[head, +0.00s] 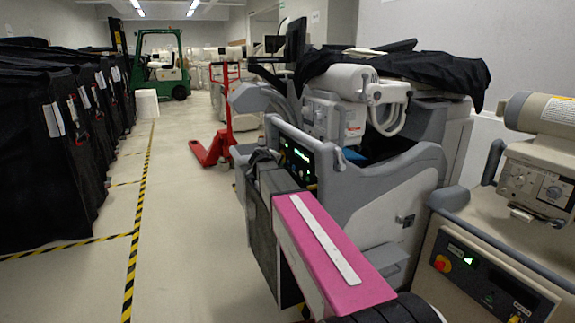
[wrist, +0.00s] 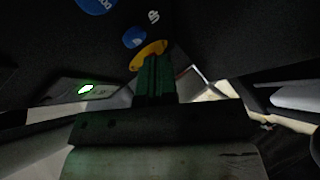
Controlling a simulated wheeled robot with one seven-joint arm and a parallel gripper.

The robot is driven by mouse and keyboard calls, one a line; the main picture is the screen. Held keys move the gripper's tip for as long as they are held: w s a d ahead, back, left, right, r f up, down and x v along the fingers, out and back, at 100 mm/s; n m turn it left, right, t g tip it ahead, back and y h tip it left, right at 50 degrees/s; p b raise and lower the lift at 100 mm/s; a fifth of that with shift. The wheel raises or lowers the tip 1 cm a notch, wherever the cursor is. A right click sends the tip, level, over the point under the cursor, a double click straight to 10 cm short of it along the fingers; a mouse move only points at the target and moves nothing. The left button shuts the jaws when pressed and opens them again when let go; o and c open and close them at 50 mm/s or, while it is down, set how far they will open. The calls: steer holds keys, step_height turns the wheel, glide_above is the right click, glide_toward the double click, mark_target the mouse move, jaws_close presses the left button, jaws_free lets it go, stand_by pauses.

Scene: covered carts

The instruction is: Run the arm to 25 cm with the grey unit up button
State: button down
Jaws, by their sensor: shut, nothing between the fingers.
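In the wrist view my gripper (wrist: 155,60) is shut and empty. Its dark green fingertips are close to a yellow ring (wrist: 148,52) on a dark surface; I cannot tell whether they touch it. No height reading is legible.
A red pallet truck (head: 215,148) and a green forklift (head: 165,65) stand behind.

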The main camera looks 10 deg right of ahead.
steer(key=shift+d, duration=0.2)
stand_by(0.5)
steer(key=shift+d, duration=0.2)
